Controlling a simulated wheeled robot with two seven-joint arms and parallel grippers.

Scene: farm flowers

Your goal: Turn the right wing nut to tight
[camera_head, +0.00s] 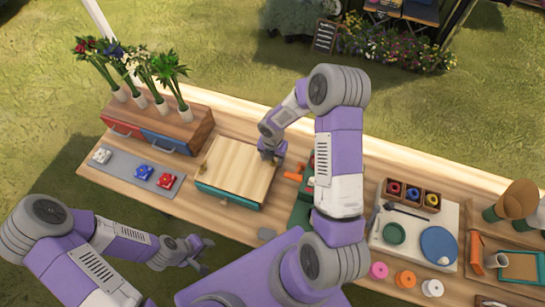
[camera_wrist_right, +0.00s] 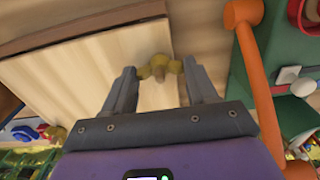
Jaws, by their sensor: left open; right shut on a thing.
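The press (camera_head: 240,170) is a pale wooden board on a teal base, near the middle of the bench. The right wing nut (camera_wrist_right: 160,66) is brassy, with two rounded wings, near the board's edge in the right wrist view. My right gripper (camera_head: 271,157) is over the board's right side and hides this nut in the head view. In the wrist view its fingertips (camera_wrist_right: 160,72) are on either side of the wings, shut on them. My left gripper (camera_head: 201,254) is open and empty in front of the bench.
An orange-handled tool (camera_wrist_right: 262,90) lies close to the right gripper. A drawer box (camera_head: 170,125) with flower vases and a grey mat (camera_head: 122,172) with coloured blooms are to the left. A pale tray (camera_head: 410,250) with spools is to the right. My right arm crosses the bench.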

